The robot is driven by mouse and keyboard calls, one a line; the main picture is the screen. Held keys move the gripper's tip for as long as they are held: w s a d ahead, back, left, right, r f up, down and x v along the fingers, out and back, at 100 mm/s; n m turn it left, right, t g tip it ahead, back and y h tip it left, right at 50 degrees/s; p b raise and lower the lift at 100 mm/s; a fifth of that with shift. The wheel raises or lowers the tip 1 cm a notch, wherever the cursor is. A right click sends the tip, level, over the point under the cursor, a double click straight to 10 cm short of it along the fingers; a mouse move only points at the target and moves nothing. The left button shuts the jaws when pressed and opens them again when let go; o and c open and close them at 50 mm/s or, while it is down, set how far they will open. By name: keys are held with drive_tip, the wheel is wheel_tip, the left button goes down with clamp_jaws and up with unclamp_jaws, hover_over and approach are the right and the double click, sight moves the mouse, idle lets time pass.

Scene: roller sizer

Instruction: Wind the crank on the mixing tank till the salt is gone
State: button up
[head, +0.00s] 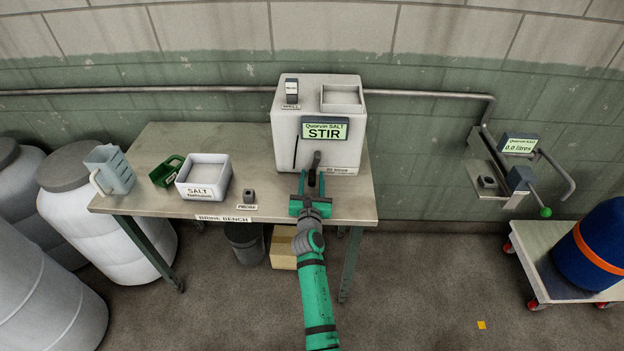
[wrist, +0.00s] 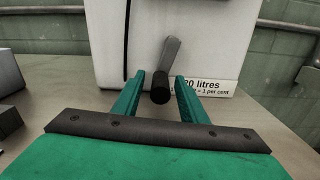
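The mixing tank (head: 288,150) is a pale box at the back right of the bench. Its green display (head: 324,130) reads "Quorvin SALT STIR". The crank (head: 315,165) is a short grey arm on the tank's front face; in the wrist view the arm (wrist: 170,54) slants down to a black knob (wrist: 160,88). My gripper (head: 310,192) is at the tank's front. In the wrist view its green fingers (wrist: 160,95) stand open on either side of the knob, with gaps showing at both sides. The salt inside the tank cannot be seen.
A white salt box (head: 181,184), green scoop (head: 165,171), jug (head: 117,170) and small dark probe block (head: 248,196) stand on the bench (head: 150,208) to the left. A wall unit with a lever (head: 530,190) and a trolley with a blue drum (head: 590,250) are at right.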

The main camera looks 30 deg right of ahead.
clamp_jaws()
drive_tip(key=shift+a, duration=0.1)
